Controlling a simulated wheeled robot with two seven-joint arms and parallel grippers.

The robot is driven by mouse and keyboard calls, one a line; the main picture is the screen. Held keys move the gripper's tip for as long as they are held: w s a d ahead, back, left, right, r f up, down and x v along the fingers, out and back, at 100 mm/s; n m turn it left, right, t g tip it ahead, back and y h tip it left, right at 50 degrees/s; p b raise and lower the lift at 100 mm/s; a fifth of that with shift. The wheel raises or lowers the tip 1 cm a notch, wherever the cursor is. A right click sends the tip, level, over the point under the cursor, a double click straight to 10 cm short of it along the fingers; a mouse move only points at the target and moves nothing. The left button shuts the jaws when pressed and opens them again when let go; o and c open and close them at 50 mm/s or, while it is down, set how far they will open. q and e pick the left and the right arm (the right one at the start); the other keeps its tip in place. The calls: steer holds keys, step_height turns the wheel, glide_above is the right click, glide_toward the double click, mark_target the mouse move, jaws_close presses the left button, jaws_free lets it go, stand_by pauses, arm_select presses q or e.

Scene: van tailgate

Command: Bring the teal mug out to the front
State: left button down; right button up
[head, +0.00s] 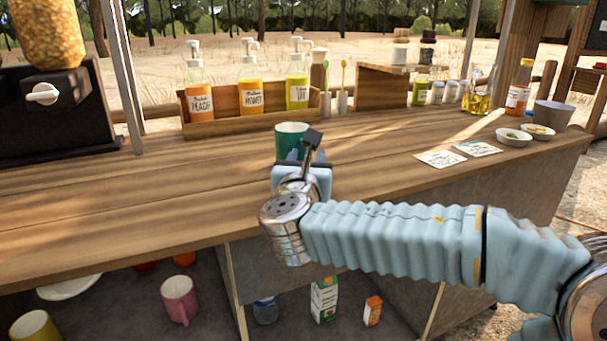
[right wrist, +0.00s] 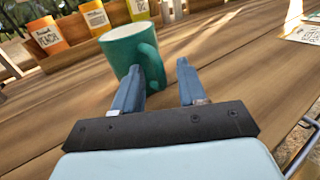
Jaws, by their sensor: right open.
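The teal mug (head: 290,136) stands upright on the wooden counter (head: 110,190), in front of the bottle rack. In the right wrist view the teal mug (right wrist: 124,47) shows its handle on the right side, toward my gripper. My right gripper (head: 306,155) is just in front of the mug. My left gripper is not in view.
A wooden rack (head: 228,126) with syrup bottles is behind the mug. A toothbrush holder (head: 342,103), cards (head: 440,158) and small bowls (head: 514,138) stand to the right. A pink mug (head: 179,300) is on the shelf below. The counter's left front is clear.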

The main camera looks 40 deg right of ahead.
steer(key=v, duration=1.4)
